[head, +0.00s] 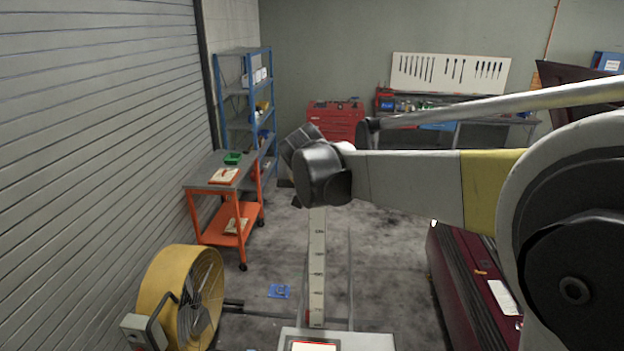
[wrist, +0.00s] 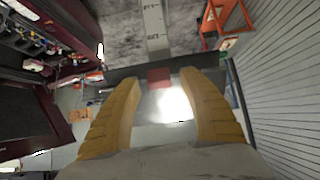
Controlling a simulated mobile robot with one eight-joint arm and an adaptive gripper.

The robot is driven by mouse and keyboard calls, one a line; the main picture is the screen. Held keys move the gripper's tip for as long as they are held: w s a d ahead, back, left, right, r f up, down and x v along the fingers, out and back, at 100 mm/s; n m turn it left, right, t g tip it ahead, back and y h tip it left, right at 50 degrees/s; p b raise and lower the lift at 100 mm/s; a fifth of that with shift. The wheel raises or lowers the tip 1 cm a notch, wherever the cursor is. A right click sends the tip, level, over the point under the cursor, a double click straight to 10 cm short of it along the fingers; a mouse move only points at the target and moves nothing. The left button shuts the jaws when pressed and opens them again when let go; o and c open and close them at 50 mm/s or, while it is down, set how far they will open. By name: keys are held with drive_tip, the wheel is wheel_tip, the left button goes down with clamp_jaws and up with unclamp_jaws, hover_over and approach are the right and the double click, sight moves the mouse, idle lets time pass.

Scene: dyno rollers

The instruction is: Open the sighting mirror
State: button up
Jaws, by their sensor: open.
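My gripper (wrist: 160,80) shows in the wrist view as two yellow fingers, spread apart with nothing held between them. Beyond and between the fingertips is a pale panel with a bright glare (wrist: 168,104) and a small red patch (wrist: 160,77) at its edge. I cannot tell whether this panel is the sighting mirror. A pale strip with scale marks (head: 317,262) runs down the middle of the head view to a white box with a red-edged panel (head: 313,346). In the head view my wrist hides the strip's upper end and my fingers.
A yellow drum fan (head: 181,296) stands at lower left, near the shutter wall. An orange cart (head: 226,238) and blue shelf (head: 246,115) stand behind it. A dark red car (head: 474,285) is at right. Grey floor lies between.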

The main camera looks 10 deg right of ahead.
drive_tip(key=v, duration=1.1)
drive_tip(key=shift+s+r, duration=0.25)
drive_tip(key=shift+r, duration=0.1)
drive_tip(key=s+d+f+n+g+y+b, duration=0.1)
drive_tip(key=s+f+b, duration=0.8)
drive_tip(key=f, duration=0.9)
drive_tip(key=s+d+f+n+g+y+b, duration=0.1)
drive_tip(key=s+d+f+b, duration=0.1)
drive_tip(key=s+f+b, duration=0.7)
drive_tip(key=s+d+f+n+y+b, duration=0.1)
drive_tip(key=s+f+b, duration=0.7)
drive_tip(key=f+b, duration=1.1)
wheel_tip(320, 180, down, 9)
drive_tip(key=shift+s+d+r+n+g+b, duration=0.2)
drive_tip(key=shift+s+d+n+g+b, duration=0.15)
drive_tip(key=shift+s+d+g, duration=0.1)
